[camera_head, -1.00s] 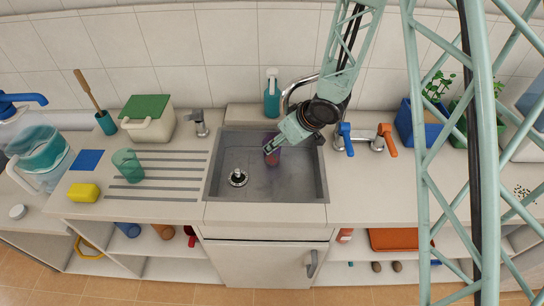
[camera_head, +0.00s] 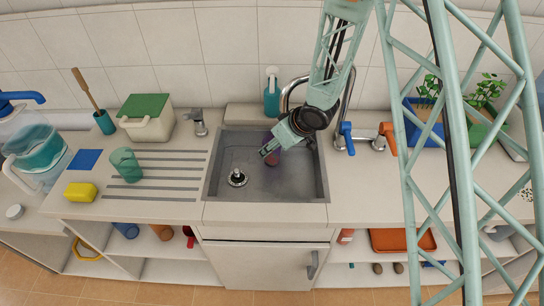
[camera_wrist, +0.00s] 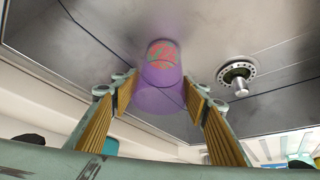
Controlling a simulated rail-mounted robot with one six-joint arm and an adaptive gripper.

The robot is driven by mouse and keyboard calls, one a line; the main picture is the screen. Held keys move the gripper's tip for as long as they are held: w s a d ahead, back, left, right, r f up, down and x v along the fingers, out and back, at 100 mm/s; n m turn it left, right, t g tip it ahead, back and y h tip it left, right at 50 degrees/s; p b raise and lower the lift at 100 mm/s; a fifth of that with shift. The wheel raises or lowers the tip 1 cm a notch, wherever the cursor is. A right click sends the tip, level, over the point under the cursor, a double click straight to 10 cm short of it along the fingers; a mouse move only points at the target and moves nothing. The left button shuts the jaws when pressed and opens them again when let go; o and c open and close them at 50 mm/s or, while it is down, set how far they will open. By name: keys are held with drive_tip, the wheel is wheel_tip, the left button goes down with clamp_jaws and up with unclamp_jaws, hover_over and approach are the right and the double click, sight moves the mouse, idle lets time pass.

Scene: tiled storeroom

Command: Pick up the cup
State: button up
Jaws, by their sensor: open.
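A see-through purple cup with a green and red mark sits in the sink (camera_head: 222,180). The wrist view shows the cup (camera_wrist: 160,58) ahead of my gripper, its near part between the fingers. In the head view the cup (camera_head: 276,159) is largely hidden by my gripper (camera_head: 268,155), which reaches down into the sink. My gripper (camera_wrist: 160,92) is open, with one finger on each side of the cup. I cannot tell whether a finger touches it. A teal see-through cup (camera_head: 126,164) stands on the draining board, well to the left.
A drain fitting (camera_head: 237,178) sits in the sink left of my gripper. The tap (camera_head: 290,92) and a teal soap bottle (camera_head: 271,95) stand behind the sink. Blue (camera_head: 346,135) and orange (camera_head: 387,135) handles are at its right. A yellow sponge (camera_head: 81,192) lies far left.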

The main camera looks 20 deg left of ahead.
drive_tip(key=shift+c, duration=0.9)
drive_tip(key=c, duration=0.4)
drive_tip(key=shift+r, duration=0.2)
drive_tip(key=shift+r+p, duration=0.3)
drive_tip(key=shift+r, duration=0.15)
drive_tip(key=s+d, duration=0.2)
drive_tip(key=d, duration=0.1)
drive_tip(key=s+d, duration=0.2)
drive_tip(key=d, duration=0.2)
drive_tip(key=s+d, duration=0.2)
drive_tip(key=d, duration=0.2)
drive_tip(key=shift+s+d, duration=0.15)
drive_tip(key=shift+d, duration=0.05)
wheel_tip(320, 180, up, 14)
drive_tip(key=p, duration=0.4)
drive_tip(key=shift+f+p, duration=0.2)
drive_tip(key=shift+p, duration=0.15)
